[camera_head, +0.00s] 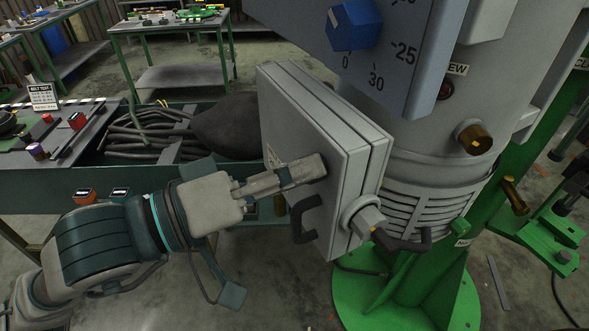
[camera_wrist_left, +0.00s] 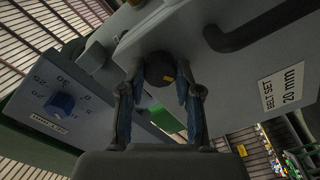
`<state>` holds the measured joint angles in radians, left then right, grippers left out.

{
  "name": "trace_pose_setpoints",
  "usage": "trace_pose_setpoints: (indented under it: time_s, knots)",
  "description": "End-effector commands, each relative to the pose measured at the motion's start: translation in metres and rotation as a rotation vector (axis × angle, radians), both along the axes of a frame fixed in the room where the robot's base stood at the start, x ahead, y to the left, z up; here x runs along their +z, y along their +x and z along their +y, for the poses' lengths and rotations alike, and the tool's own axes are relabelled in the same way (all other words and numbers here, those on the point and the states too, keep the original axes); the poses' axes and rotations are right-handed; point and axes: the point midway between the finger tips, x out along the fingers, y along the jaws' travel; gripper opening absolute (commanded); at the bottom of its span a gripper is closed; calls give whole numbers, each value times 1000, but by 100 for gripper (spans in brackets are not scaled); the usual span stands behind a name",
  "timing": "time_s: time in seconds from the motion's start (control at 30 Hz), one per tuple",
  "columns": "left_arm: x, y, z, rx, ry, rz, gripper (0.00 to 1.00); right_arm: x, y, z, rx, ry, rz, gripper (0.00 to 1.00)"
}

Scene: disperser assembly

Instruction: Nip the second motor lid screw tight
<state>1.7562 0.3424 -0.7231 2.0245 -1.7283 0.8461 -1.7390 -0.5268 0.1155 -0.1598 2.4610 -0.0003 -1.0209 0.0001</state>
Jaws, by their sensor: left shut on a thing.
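The grey motor lid (camera_head: 345,130) is a thick upright plate on the side of the machine, and its face also shows in the left wrist view (camera_wrist_left: 225,75). My left gripper (camera_head: 318,169) reaches in from the left with its fingers against the lid's face. In the left wrist view, my left gripper (camera_wrist_left: 161,82) has its two fingers on either side of a dark round screw head (camera_wrist_left: 158,66) with a yellow mark and is shut on it. In the head view the fingers hide this screw. My right gripper is not in view.
A blue knob with a dial (camera_head: 355,24) is on the box above. The green machine stand (camera_head: 405,290) is below. A bench with a trough of cables (camera_head: 150,135) stands behind my left arm.

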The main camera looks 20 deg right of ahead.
Motion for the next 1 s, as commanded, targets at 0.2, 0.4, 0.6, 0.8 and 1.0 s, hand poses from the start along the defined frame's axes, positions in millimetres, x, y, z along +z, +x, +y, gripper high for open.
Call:
trace_pose_setpoints:
  time_s: [0.2, 0.4, 0.6, 0.8, 1.0]
  knots:
    - [-7, 0, -2, -3, 15, 7, 58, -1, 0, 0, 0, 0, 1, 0]
    - [-4, -1, -1, -1, 9, 4, 59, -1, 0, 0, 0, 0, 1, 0]
    - [-3, -1, 6, 1, 7, 4, 59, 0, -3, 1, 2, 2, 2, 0]
    - [-3, -5, 43, 3, 5, 5, 59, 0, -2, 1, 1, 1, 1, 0]
    - [-4, -12, 87, 3, 7, 5, 59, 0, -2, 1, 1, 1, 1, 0]
